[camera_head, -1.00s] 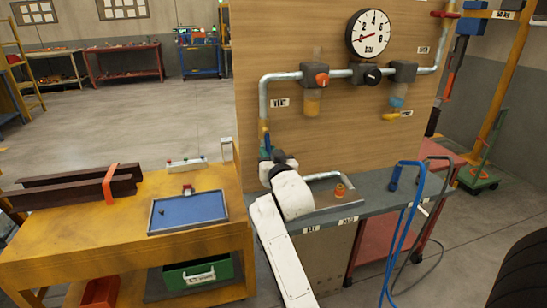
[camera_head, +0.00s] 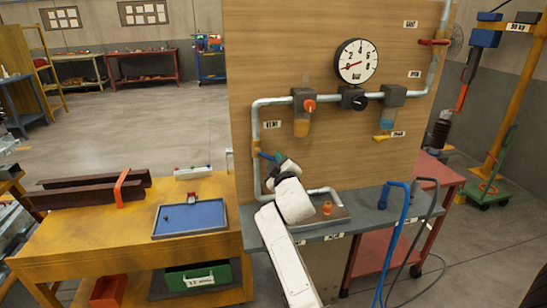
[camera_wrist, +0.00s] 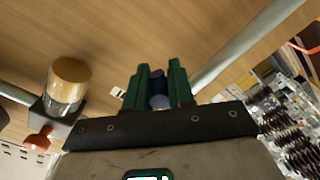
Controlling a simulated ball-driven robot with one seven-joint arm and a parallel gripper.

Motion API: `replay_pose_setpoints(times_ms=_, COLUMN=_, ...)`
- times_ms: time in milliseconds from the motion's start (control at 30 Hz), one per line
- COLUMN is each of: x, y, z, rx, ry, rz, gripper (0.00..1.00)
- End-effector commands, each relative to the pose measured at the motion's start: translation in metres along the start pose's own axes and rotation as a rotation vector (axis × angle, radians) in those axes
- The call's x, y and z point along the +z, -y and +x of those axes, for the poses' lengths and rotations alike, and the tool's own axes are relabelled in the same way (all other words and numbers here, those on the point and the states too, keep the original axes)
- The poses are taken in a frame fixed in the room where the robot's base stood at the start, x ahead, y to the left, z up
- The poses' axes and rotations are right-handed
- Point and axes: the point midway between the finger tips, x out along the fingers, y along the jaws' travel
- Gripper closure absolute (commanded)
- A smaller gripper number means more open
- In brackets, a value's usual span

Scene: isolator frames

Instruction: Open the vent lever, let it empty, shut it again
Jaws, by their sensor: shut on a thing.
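My gripper (camera_head: 272,157) is at the lower left of the wooden panel, beside the vertical pipe. In the wrist view, the green fingers of my gripper (camera_wrist: 159,80) are shut on a dark blue lever handle (camera_wrist: 158,89). In the head view the blue lever (camera_head: 265,155) slants away from the pipe, partly hidden by my gripper. The pressure gauge (camera_head: 357,60) has a red pointer toward its low left side. A clear bowl (camera_head: 302,118) with amber liquid hangs under the left unit; the bowl also shows in the wrist view (camera_wrist: 68,85).
A grey bench (camera_head: 370,208) below the panel holds a shallow tray (camera_head: 345,217) with a small orange part (camera_head: 327,207). Blue and grey hoses (camera_head: 407,235) hang at its right. A yellow table (camera_head: 90,235) with a blue-lined tray (camera_head: 190,217) stands at left.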

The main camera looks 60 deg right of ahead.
Motion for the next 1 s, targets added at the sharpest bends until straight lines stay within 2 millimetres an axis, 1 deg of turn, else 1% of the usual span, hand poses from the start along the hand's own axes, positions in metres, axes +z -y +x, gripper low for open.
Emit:
replay_pose_setpoints(times_ms=33, x=-0.004, y=-0.015, z=0.001, rx=0.013, ry=0.001, rz=-0.038, gripper=1.00)
replay_pose_setpoints(times_ms=300, x=-0.012, y=-0.029, z=0.001, rx=0.015, ry=-0.001, rz=-0.276, gripper=1.00)
replay_pose_setpoints(times_ms=500, x=-0.017, y=-0.034, z=0.001, rx=0.015, ry=-0.002, rz=-0.411, gripper=1.00)
replay_pose_setpoints(times_ms=700, x=-0.021, y=-0.037, z=0.001, rx=0.017, ry=-0.004, rz=-0.499, gripper=1.00)
replay_pose_setpoints(times_ms=1000, x=-0.024, y=-0.037, z=0.001, rx=0.017, ry=-0.006, rz=-0.548, gripper=1.00)
